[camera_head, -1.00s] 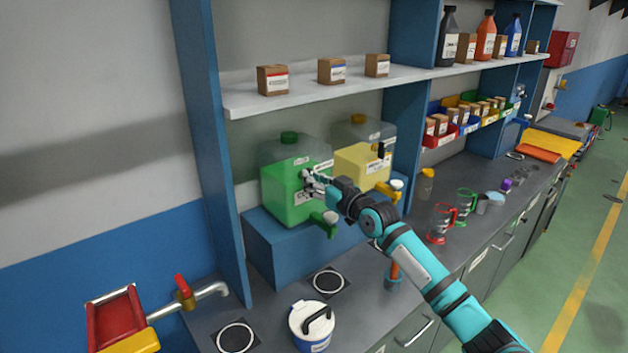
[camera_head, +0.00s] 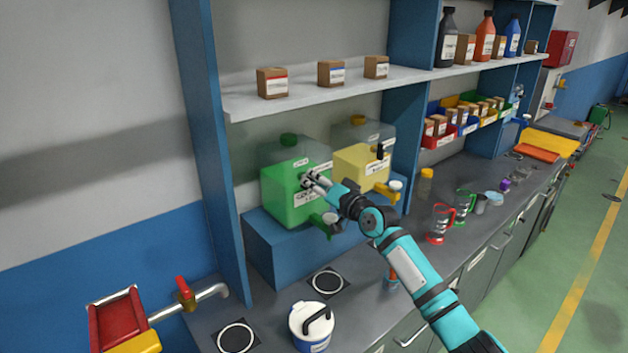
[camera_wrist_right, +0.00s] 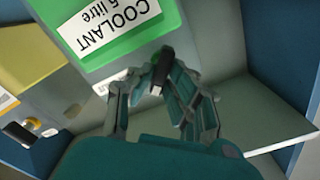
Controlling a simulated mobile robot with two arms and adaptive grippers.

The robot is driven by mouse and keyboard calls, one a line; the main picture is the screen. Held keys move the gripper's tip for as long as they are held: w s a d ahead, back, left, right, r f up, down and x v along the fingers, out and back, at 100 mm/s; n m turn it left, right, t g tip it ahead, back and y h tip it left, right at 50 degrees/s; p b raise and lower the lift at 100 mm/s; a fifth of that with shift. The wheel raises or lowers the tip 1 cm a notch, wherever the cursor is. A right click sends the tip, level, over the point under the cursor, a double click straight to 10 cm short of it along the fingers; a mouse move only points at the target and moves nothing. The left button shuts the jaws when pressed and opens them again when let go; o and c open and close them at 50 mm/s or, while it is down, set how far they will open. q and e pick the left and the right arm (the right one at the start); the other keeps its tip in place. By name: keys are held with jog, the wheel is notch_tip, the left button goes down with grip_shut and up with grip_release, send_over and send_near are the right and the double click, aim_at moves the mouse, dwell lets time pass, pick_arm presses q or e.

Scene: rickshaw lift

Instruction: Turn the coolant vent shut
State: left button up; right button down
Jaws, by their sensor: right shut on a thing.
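The coolant container (camera_head: 283,208) is a clear jug with a green lid and green liquid, on a blue riser at the left of the bench. The wrist view shows its white label (camera_wrist_right: 110,22) upside down, reading "COOLANT 5 litre". My right gripper (camera_head: 309,180) is at the upper front of this container. In the wrist view its fingers are closed around a small dark piece (camera_wrist_right: 163,62), which looks like the coolant vent's knob. My left gripper is not in view.
A yellow-filled container (camera_head: 352,170) with a dark upright knob (camera_head: 380,151) stands just right. A tap with a white top (camera_head: 330,218) juts out below my right gripper. A white lidded pot (camera_head: 312,326) stands on the bench in front. A shelf (camera_head: 320,90) runs above.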

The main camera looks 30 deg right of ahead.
jog(key=m+p, duration=0.1)
jog(key=m, duration=0.4)
jog(key=shift+d+m+p, duration=0.1)
jog(key=shift+m+p, duration=0.2)
jog(key=shift+f+m+p, duration=0.15)
jog(key=shift+m+p, duration=0.25)
jog(key=shift+m, duration=1.5)
jog(key=c, duration=1.3)
grip_release()
jog(key=shift+f, duration=0.1)
